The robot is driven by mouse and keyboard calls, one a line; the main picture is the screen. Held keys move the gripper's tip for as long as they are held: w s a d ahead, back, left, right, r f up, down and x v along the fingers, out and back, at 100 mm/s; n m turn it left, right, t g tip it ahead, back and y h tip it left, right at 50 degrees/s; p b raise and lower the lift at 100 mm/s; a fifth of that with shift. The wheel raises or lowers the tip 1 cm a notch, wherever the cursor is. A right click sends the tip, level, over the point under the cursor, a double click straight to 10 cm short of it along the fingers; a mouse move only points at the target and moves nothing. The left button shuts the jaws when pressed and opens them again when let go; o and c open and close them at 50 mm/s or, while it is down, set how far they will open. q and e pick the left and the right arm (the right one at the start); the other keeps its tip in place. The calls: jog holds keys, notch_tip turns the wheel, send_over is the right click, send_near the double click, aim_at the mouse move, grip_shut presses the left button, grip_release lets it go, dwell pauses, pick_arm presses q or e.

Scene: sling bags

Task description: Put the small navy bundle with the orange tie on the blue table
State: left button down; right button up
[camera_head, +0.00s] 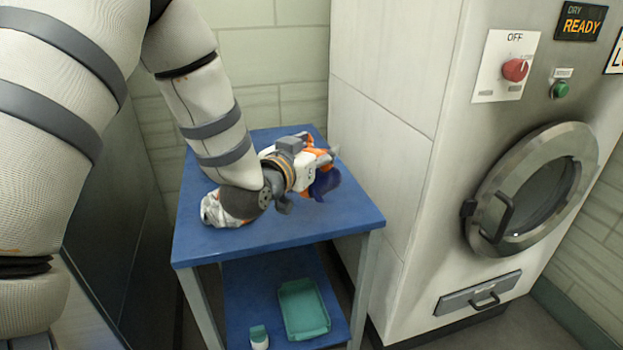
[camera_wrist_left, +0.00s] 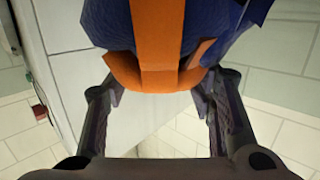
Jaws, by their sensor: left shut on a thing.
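The small navy bundle (camera_head: 325,183) with its orange tie is at my left gripper (camera_head: 312,167), over the back right part of the blue table (camera_head: 290,222). The arm partly hides it, and I cannot tell whether it touches the tabletop. In the left wrist view the navy cloth (camera_wrist_left: 212,18) and a broad orange band (camera_wrist_left: 157,40) fill the top middle. My left gripper (camera_wrist_left: 157,88) is shut on the bundle, with one finger on each side of it. My right gripper is not in view.
A crumpled whitish bundle (camera_head: 212,210) lies at the table's left edge, by my arm. The table's front is clear. A teal tray (camera_head: 304,312) and a small teal-and-white item (camera_head: 259,338) are on the lower shelf. A dryer (camera_head: 440,150) stands to the right.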

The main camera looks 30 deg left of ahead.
pick_arm(q)
jog(key=w+f, duration=0.1)
jog(key=f, duration=0.1)
jog(key=w+f+b, duration=0.1)
jog(key=w+f, duration=0.3)
jog(key=shift+w+a+b, duration=0.25)
jog(key=shift+a+b, duration=0.1)
jog(key=shift+b, duration=0.05)
jog(key=f, duration=0.2)
jog(key=w+f+b, duration=0.1)
jog(key=f, duration=0.1)
jog(key=shift+w+a, duration=0.1)
jog(key=shift+w, duration=0.1)
jog(key=shift+r, duration=0.15)
jog(key=c, duration=0.7)
grip_release()
jog(key=shift+f, duration=0.2)
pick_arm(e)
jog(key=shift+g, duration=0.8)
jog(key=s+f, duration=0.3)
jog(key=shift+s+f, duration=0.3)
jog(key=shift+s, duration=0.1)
